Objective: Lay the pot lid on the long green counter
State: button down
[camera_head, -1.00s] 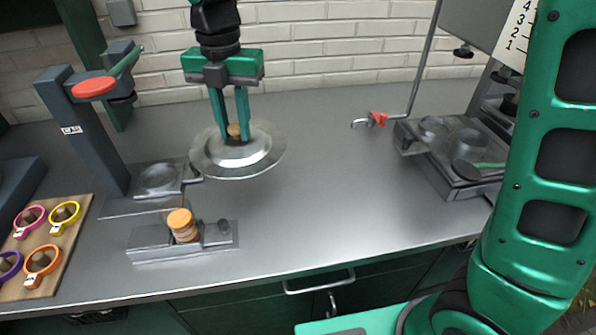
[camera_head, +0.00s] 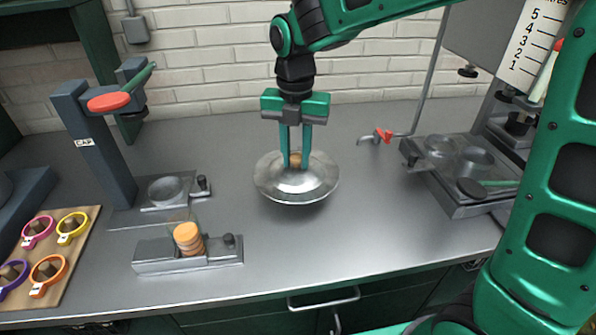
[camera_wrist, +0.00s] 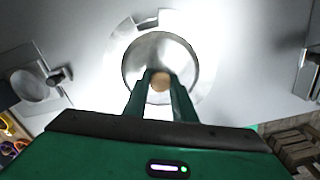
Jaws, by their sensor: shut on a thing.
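The pot lid (camera_head: 267,183) is a round, shiny metal disc with a small wooden knob. My gripper (camera_head: 295,160) points down and its fingers are shut on that knob. The lid hangs nearly level over the middle of the counter (camera_head: 375,230), which has a grey metal top and dark green fronts. I cannot tell whether the lid's underside touches the top. In the wrist view the lid (camera_wrist: 150,58) lies beyond my fingers (camera_wrist: 160,85), with the knob between them. The fingers partly hide the knob in the head view.
A press stand labelled CAP (camera_head: 92,145) and a small metal fixture with orange discs (camera_head: 187,240) stand left. A wooden board with coloured rings (camera_head: 62,265) is at far left. A metal tray with round dishes (camera_head: 460,195) and a red-handled tap (camera_head: 383,136) are right. Counter around the lid is clear.

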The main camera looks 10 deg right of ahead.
jog(key=shift+w+d+f, duration=0.1)
jog(key=shift+d+f, duration=0.5)
jog(key=shift+d, duration=0.25)
jog(key=shift+f, duration=1.9)
jog(key=shift+f, duration=0.1)
jog(key=c, duration=1.5)
grip_release()
jog(key=shift+o, duration=0.2)
notch_tip(320, 180, up, 12)
jog(key=shift+r, duration=0.1)
